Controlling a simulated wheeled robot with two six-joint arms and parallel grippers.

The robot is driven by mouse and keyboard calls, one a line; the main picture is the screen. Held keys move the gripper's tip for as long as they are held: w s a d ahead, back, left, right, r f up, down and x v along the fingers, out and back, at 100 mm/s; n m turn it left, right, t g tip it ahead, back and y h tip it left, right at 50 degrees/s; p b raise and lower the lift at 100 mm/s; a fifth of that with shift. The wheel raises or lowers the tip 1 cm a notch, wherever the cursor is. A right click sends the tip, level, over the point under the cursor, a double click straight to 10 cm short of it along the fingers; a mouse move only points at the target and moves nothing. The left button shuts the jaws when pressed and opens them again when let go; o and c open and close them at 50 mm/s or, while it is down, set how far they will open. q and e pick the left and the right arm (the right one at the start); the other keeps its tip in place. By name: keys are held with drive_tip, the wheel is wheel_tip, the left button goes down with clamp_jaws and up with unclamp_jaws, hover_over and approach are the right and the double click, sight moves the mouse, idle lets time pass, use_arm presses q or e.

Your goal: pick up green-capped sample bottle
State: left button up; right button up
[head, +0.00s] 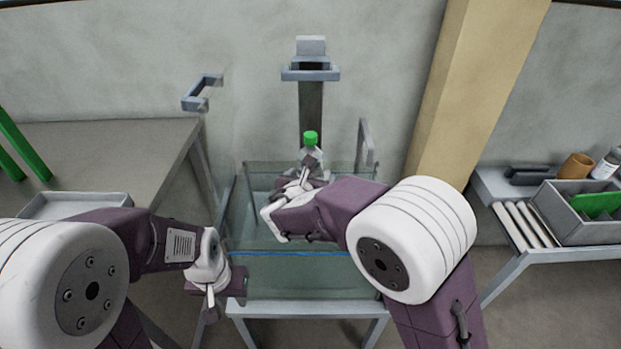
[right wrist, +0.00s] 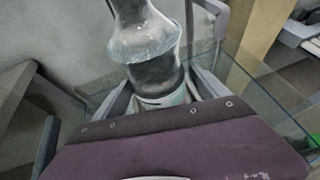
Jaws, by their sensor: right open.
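The green-capped sample bottle (head: 311,139) stands upright above the glass tank in the head view. Its clear body is partly hidden by my right gripper and arm. In the right wrist view the clear, waisted bottle body (right wrist: 146,42) rises between the fingers, with its cap out of frame. My right gripper (right wrist: 165,92) is open, with one finger on each side of the bottle's lower part; I cannot tell whether either touches it. My left gripper (head: 212,290) hangs at the tank's left front corner, away from the bottle. I cannot make out its finger gap.
The glass tank (head: 270,278) with a blue line stands on a pale frame. A grey bracket post (head: 311,105) rises behind the bottle. A grey table (head: 110,150) is at left, a tan pillar (head: 470,90) at right. A roller bench with a grey bin (head: 590,232) stands far right.

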drive_tip(key=shift+s+r, duration=0.1)
drive_tip(key=shift+c, duration=1.4)
clamp_jaws()
drive_tip(key=shift+r+p, duration=0.3)
drive_tip(key=shift+r, duration=0.35)
drive_tip(key=r, duration=0.1)
drive_tip(key=r+p, duration=0.1)
drive_tip(key=r, duration=0.1)
drive_tip(key=shift+d+r, duration=0.3)
drive_tip(key=shift+d, duration=0.05)
drive_tip(key=s+d+r+p, duration=0.1)
drive_tip(key=s+d+r, duration=0.2)
drive_tip(key=d+r, duration=0.3)
drive_tip(key=shift+s+d+p, duration=0.2)
drive_tip(key=shift+d+p, duration=0.2)
drive_tip(key=shift+d, duration=1.85)
